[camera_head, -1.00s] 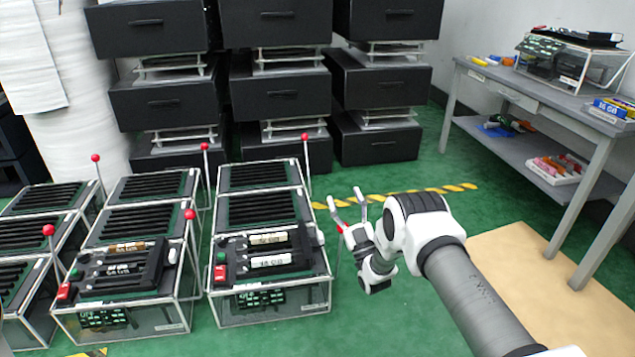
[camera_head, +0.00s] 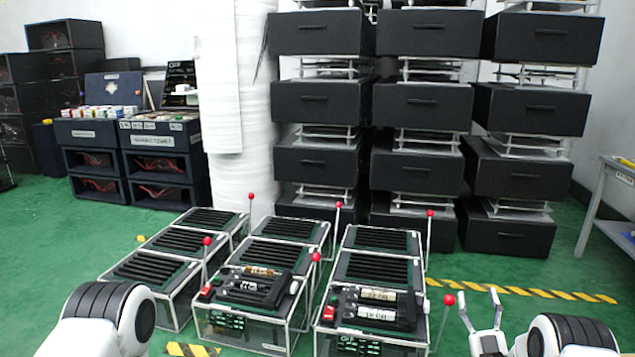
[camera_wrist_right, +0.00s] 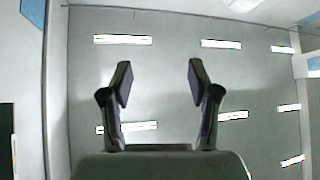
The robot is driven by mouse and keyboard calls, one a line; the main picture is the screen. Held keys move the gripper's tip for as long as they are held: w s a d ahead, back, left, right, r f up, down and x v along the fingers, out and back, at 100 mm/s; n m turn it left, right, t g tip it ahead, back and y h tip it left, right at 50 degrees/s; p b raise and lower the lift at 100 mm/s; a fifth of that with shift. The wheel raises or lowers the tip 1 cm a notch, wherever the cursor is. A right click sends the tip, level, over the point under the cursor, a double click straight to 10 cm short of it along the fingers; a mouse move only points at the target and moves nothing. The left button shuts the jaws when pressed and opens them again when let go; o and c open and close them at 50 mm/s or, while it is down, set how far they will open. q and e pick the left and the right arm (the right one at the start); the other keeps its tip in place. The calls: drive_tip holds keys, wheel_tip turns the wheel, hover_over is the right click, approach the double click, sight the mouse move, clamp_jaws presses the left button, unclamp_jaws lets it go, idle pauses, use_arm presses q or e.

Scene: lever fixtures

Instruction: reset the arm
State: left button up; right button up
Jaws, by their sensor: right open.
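Lever fixtures stand in rows on the floor in the head view. The front right fixture (camera_head: 368,335) has a lever with a red ball (camera_head: 449,299) at its right side. The front middle fixture (camera_head: 245,325) has its own red-ball lever (camera_head: 316,257). More upright levers with red balls stand behind. My right gripper (camera_head: 486,303) is open and empty, just right of the front right lever's ball, its fingers pointing up. It is also open in the right wrist view (camera_wrist_right: 157,82), against the ceiling. My left arm shows at the lower left; its gripper is out of view.
Black drawer stacks (camera_head: 422,105) stand behind the fixtures. A white wrapped column (camera_head: 232,120) and dark shelves (camera_head: 135,160) are at the left. A grey table (camera_head: 612,190) stands at the right edge. Green floor is clear right of the fixtures, crossed by yellow-black tape (camera_head: 530,291).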

drive_tip(key=s+a+f+m+g+p, duration=0.2)
drive_tip(key=s+a+f+g+p, duration=0.15)
drive_tip(key=a+g+p, duration=0.35)
drive_tip(key=s+a+f+g+p, duration=0.1)
drive_tip(key=s+a+f+g, duration=0.3)
drive_tip(key=s+f+g, duration=0.6)
drive_tip(key=s+f+m+g, duration=0.1)
drive_tip(key=s+g, duration=0.2)
drive_tip(key=s, duration=0.7)
drive_tip(key=s+f+m+g+h, duration=0.1)
drive_tip(key=s+g, duration=0.2)
drive_tip(key=s, duration=0.8)
drive_tip(key=s+f+m+g, duration=0.1)
drive_tip(key=s+f+g, duration=0.15)
drive_tip(key=s, duration=0.75)
wheel_tip(320, 180, up, 39)
drive_tip(key=p, duration=3.8)
drive_tip(key=shift+a+g, duration=0.35)
drive_tip(key=shift+a, duration=0.05)
